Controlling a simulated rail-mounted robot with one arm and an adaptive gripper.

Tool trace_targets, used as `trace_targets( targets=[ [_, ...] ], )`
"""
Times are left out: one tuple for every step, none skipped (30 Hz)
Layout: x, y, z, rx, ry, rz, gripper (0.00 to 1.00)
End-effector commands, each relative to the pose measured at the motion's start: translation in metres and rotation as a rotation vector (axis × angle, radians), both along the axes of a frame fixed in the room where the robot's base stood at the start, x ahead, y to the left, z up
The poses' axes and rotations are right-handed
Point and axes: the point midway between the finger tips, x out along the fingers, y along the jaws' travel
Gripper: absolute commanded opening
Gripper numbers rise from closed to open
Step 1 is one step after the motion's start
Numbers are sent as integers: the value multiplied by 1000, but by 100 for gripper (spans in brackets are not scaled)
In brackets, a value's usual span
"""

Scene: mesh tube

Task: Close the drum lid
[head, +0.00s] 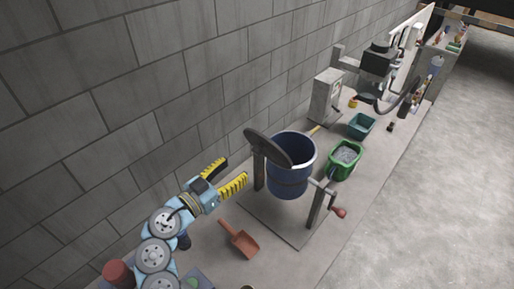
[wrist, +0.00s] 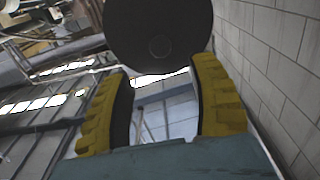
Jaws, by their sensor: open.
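A blue drum (head: 288,180) with a pale rim hangs in a metal stand with a red-knobbed crank (head: 338,211). Its dark round lid (head: 268,147) stands tilted up at the drum's left side, leaving the mouth partly uncovered. My gripper (head: 230,175) has yellow ridged fingers and is open and empty, to the left of the drum and lid. In the wrist view, a dark disc, which looks like the lid (wrist: 158,25), fills the top centre beyond the spread fingers. A gap shows between the fingertips and the disc in the head view.
A block wall (head: 130,90) runs close along the left. An orange scoop (head: 240,240) lies in front of the stand. A green bucket (head: 345,160) with grey contents and a teal bin (head: 361,126) stand behind right. Open floor lies at the right.

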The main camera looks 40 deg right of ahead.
Motion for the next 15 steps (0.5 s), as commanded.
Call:
trace_targets(
  targets=[
    [0,-10,3,1,0,-3,60],
    [0,-15,3,0,-1,-3,60],
    [1,-21,4,-2,-1,-2,60],
    [2,-27,4,-2,-1,-2,60],
    [2,-32,4,-2,-1,-4,60],
    [2,-38,4,-1,-2,-4,60],
    [2,-44,4,-1,-2,-4,60],
    [3,-49,4,-1,-3,-3,60],
    [4,-55,4,-2,-1,-1,60],
    [5,-60,4,-1,-1,-1,60],
    [5,-65,3,-1,0,-1,60],
    [5,-70,2,1,0,-2,60],
    [6,-75,2,1,0,-3,60],
    [6,-78,2,1,1,-3,60],
    [7,-82,2,0,1,-2,60]
  ],
)
